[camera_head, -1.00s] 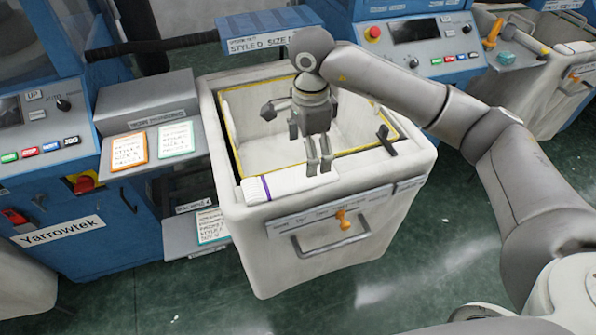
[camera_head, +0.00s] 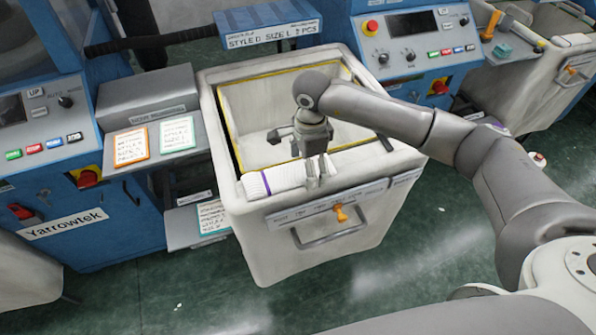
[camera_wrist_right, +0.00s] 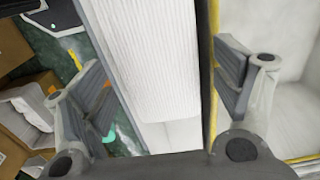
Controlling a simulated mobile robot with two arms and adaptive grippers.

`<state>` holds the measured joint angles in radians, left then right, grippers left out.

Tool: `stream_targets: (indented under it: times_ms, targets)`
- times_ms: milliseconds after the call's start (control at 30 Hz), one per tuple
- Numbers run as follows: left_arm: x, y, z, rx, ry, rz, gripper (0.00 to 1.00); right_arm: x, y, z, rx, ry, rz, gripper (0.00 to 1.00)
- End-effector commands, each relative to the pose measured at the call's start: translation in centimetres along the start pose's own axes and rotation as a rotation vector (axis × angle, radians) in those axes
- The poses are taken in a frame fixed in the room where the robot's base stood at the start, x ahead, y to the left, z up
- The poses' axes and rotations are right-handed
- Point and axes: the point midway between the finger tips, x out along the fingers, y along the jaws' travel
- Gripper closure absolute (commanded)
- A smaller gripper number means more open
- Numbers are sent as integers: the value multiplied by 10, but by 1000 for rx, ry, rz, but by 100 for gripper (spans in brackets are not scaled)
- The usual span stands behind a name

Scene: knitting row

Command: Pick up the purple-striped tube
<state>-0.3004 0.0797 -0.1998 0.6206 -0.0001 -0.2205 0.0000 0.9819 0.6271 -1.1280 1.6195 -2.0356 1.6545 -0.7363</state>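The purple-striped tube (camera_head: 273,181) is a white ribbed knitted piece with a purple band near its left end. It lies on the front ledge of the white bin (camera_head: 325,232). My right gripper (camera_head: 315,178) points down at the tube's right end, its fingers hiding part of it. In the right wrist view, the open gripper (camera_wrist_right: 160,78) has one finger on each side of the ribbed tube (camera_wrist_right: 155,60). A gap shows between the left finger and the tube; the right finger is by the bin's yellow-edged rim. The purple band is out of that view. My left gripper is not in view.
The bin's inside (camera_head: 262,115) looks mostly empty behind the tube. An orange latch (camera_head: 340,213) and a handle are on its front. Blue machines stand behind and to the left, with a grey shelf (camera_head: 197,142) bearing cards beside the bin. Cardboard boxes (camera_wrist_right: 22,120) show in the wrist view.

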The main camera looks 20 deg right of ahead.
Motion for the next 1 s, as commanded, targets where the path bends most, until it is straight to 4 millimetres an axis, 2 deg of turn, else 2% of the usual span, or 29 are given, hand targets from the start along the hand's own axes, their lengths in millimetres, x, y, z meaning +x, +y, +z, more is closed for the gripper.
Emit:
stream_targets:
  times_ms: [33, 233, 667, 867, 1000]
  targets:
    - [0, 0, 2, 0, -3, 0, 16, 0, 0, 0, 0, 0, 0, 27]
    - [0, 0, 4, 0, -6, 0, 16, 0, 0, 0, 0, 0, 0, 51]
    - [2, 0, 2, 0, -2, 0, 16, -5, 0, 0, 0, -1, -1, 51]
    - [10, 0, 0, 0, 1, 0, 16, -29, -1, 0, 0, -1, -5, 51]
    - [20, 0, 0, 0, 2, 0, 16, -49, 17, 0, -3, 0, -5, 51]
